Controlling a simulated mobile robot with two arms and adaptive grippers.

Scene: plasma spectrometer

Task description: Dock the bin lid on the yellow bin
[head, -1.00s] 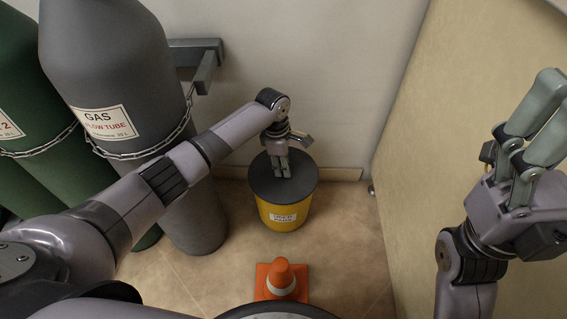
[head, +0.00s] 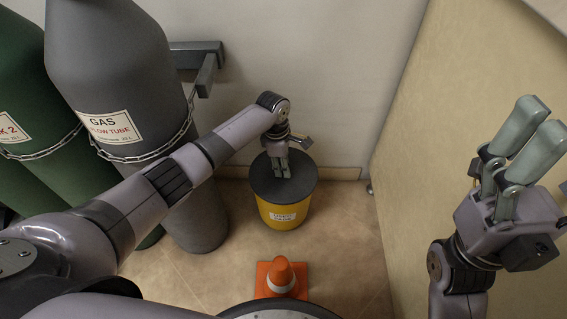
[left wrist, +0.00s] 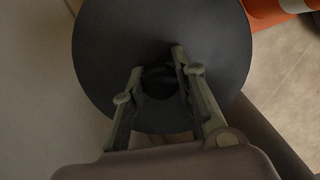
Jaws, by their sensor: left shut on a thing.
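The bin lid (head: 262,185) is a dark round disc over the yellow bin (head: 283,215), which stands on the floor with a white label on its front. The lid covers the bin's top; I cannot tell whether it is fully seated. My left gripper (head: 279,172) points down at the middle of the lid and is shut on its knob. In the left wrist view the lid (left wrist: 110,45) fills the centre, with the dark knob (left wrist: 158,82) between the fingers (left wrist: 157,85). My right gripper (head: 535,130) is raised at the right, apart from the bin.
An orange cone (head: 281,276) stands in front of the bin. A grey gas cylinder (head: 105,70) and a green one (head: 22,110) stand chained at the left. Walls close the back and right; bare floor (head: 345,235) lies right of the bin.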

